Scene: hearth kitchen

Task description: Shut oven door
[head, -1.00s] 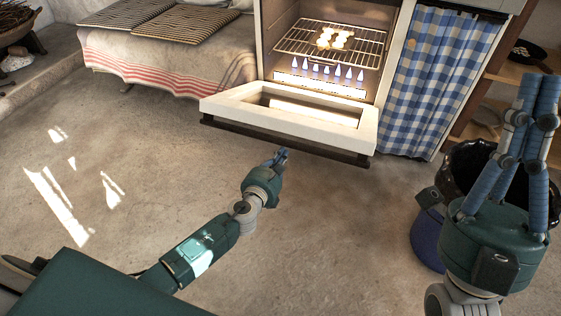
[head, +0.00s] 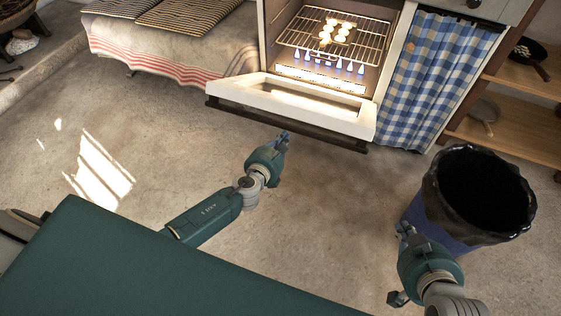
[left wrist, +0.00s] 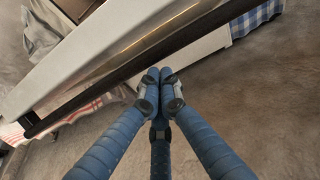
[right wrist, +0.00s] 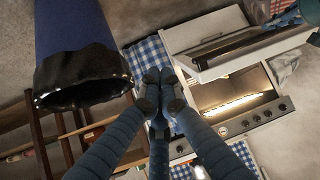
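The white oven door (head: 290,112) hangs partly open at the front of the oven (head: 392,60), tilted up from level, with a dark handle bar (head: 310,137) along its outer edge. My left gripper (head: 284,138) is shut and empty just below that bar, near its middle. In the left wrist view its fingertips (left wrist: 165,76) meet close by the bar (left wrist: 120,70); I cannot tell whether they touch it. My right gripper (head: 405,230) is low beside the bin. Its fingertips are together and empty in the right wrist view (right wrist: 160,80).
A blue bin with a black liner (head: 485,190) stands right of the door. A blue checked curtain (head: 430,80) and shelves (head: 515,125) are to the right. A covered bench (head: 170,45) is left. Baked pieces (head: 335,32) sit on the lit oven's rack (head: 300,40).

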